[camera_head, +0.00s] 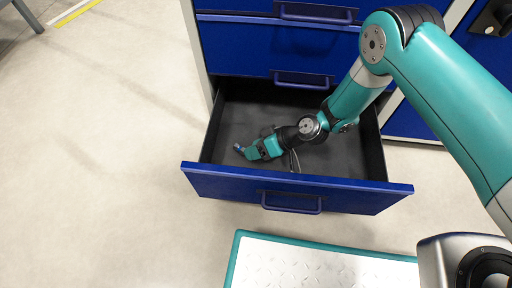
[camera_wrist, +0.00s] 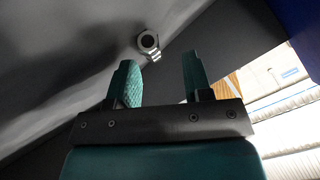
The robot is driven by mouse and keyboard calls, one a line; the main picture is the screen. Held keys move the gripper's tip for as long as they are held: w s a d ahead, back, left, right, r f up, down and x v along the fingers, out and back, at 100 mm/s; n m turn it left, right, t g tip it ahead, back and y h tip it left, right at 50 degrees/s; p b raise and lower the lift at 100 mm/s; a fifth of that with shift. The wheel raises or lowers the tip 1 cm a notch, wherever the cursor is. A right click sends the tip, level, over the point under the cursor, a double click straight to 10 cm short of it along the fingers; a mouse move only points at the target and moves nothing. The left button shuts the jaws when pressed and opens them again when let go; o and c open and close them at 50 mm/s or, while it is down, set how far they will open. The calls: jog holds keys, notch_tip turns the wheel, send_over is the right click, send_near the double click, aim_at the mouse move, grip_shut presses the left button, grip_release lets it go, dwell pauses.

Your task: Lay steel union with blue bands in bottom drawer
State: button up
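The bottom drawer (camera_head: 225,178) is pulled open, with a blue front and a dark grey inside. My gripper (camera_head: 246,151) reaches down into its left part. In the wrist view, the two teal fingers of my gripper (camera_wrist: 157,80) stand apart with nothing clamped between them. A small steel fitting with a round dark opening, seemingly the union (camera_wrist: 149,43), lies on the grey surface just beyond the fingertips, apart from them. Its blue bands are not clear there. In the head view, a small blue-grey piece shows at the gripper's tip, too small to identify surely.
Closed blue drawers (camera_head: 265,47) with bar handles are above the open one. A teal-edged platform with a metal plate (camera_head: 310,268) lies on the floor in front. The drawer walls stand close around my gripper.

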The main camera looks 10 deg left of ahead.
jog(key=shift+r, duration=0.15)
jog(key=shift+w+d+r+p, duration=0.1)
jog(key=shift+d+r+p, duration=0.05)
jog(key=shift+r+p, duration=0.35)
jog(key=shift+d+r+p, duration=0.15)
jog(key=shift+r+p, duration=0.2)
jog(key=shift+r, duration=0.1)
jog(key=p+v, duration=0.5)
jog(key=v, duration=0.6)
notch_tip(320, 180, up, 22)
jog(key=d+h, duration=0.3)
jog(key=s+d+r+m+h, duration=0.1)
jog(key=s+d+r+m, duration=0.1)
jog(key=s+d+r, duration=0.3)
jog(key=s+d+r+m+t+h, duration=0.1)
jog(key=s+d+r, duration=0.3)
jog(key=s+r, duration=0.6)
jog(key=shift+s+d+r+m+h, duration=0.4)
jog(key=shift+s+m+h, duration=0.2)
jog(key=shift+m, duration=0.2)
jog(key=shift+a, duration=0.2)
